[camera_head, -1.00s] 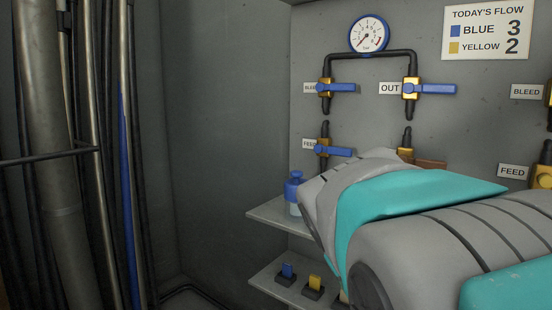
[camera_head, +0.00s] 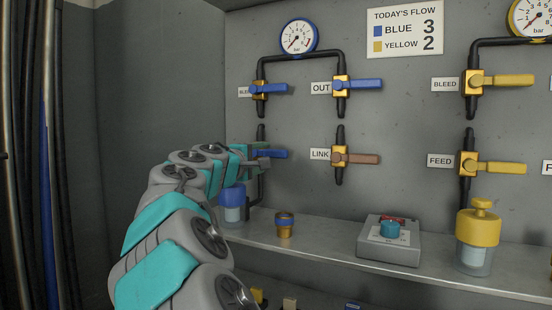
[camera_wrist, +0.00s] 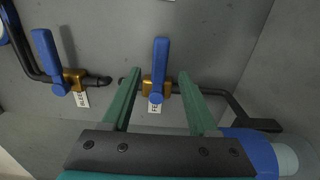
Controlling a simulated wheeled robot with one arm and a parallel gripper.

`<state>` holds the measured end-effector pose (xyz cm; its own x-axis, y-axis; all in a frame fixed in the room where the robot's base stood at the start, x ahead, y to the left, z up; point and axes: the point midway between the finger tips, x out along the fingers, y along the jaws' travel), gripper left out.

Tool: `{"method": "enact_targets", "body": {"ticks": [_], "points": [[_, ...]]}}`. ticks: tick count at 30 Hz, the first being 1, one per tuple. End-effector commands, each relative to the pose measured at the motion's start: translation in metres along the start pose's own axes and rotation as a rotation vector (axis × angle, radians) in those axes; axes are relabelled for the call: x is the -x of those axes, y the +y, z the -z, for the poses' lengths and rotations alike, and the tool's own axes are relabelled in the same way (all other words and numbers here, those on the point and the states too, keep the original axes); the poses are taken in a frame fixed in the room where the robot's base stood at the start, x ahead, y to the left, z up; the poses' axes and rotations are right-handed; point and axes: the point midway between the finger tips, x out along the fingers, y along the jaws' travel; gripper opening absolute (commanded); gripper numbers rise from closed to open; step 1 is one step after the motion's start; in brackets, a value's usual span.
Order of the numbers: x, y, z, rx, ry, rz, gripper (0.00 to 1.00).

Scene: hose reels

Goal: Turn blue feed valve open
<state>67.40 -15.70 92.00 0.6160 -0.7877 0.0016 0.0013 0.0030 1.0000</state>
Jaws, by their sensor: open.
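The blue feed valve's lever (camera_head: 279,154) sticks out level to the right, across its upright pipe, in the head view. Its label is hidden behind my arm there. In the wrist view the blue lever (camera_wrist: 160,62) and brass body (camera_wrist: 166,87) show, with a partly hidden label starting "FE" (camera_wrist: 154,106). My gripper (camera_wrist: 159,76) is open, with one green finger on each side of the lever and a gap to both. In the head view my gripper (camera_head: 262,158) is at this valve. I cannot tell how deep the lever sits between the fingers.
The blue bleed valve (camera_head: 268,88) is above, the blue out valve (camera_head: 362,85) above right, and the brown link lever (camera_head: 360,158) to the right. A blue-topped bottle (camera_head: 232,203), brass fitting (camera_head: 284,226), button box (camera_head: 388,240) and yellow bottle (camera_head: 478,238) stand on the shelf below.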

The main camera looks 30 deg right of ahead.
Motion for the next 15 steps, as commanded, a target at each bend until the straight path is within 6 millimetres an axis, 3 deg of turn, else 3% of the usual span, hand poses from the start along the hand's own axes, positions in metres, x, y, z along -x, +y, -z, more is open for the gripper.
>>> {"method": "enact_targets", "body": {"ticks": [15], "points": [[-0.064,0.0,-0.001,-0.005,0.0,0.002,0.6]]}}
